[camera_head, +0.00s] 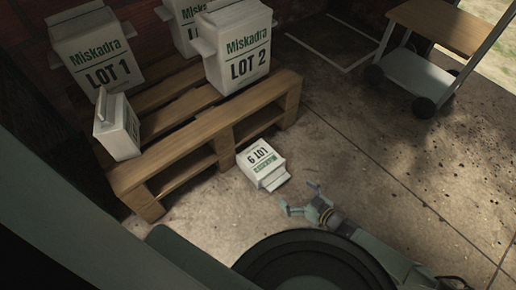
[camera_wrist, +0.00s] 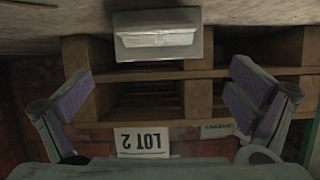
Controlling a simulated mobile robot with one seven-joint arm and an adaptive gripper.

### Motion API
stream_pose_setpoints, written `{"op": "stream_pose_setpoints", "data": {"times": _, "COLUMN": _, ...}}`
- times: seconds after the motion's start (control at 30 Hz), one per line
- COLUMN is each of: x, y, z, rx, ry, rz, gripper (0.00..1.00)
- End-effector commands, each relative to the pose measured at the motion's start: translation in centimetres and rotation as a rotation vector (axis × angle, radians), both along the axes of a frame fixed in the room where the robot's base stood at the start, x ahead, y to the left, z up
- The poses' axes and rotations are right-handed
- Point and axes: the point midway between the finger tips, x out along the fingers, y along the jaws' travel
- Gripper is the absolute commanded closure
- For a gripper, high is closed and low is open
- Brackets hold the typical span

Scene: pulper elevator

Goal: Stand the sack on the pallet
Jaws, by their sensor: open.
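A white sack (camera_head: 261,163) lies on the floor against the pallet's front side, its lot lettering upside down in the head view. Its flap end faces my gripper (camera_head: 300,198), which is open and empty, low over the floor and apart from the sack. In the wrist view the sack (camera_wrist: 158,38) shows at top centre, beyond and between the spread fingers (camera_wrist: 160,80). The wooden pallet (camera_head: 200,138) stands on the floor; its slats (camera_wrist: 200,100) also show in the wrist view, which is upside down.
Sacks marked LOT 1 (camera_head: 95,50) and LOT 2 (camera_head: 238,48) stand on the pallet. Another sack (camera_head: 185,22) stands behind, and a smaller-looking one (camera_head: 118,128) stands at the front left. A wheeled cart (camera_head: 430,50) is at the back right. The floor at right is clear.

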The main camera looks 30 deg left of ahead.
Motion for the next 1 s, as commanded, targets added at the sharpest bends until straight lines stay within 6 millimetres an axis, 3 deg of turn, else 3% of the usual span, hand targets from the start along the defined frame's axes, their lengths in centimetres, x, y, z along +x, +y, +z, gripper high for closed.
{"op": "stream_pose_setpoints", "data": {"times": 0.17, "x": 0.8, "y": 0.0, "z": -1.1, "rx": -0.032, "ry": -0.051, "rz": 0.033, "gripper": 0.00}}
{"op": "stream_pose_setpoints", "data": {"times": 0.4, "x": 1.8, "y": 3.2, "z": -2.5, "rx": -0.030, "ry": -0.048, "rz": 0.033, "gripper": 0.00}}
{"op": "stream_pose_setpoints", "data": {"times": 1.0, "x": 3.6, "y": 8.7, "z": -5.6, "rx": -0.031, "ry": -0.047, "rz": 0.030, "gripper": 0.00}}
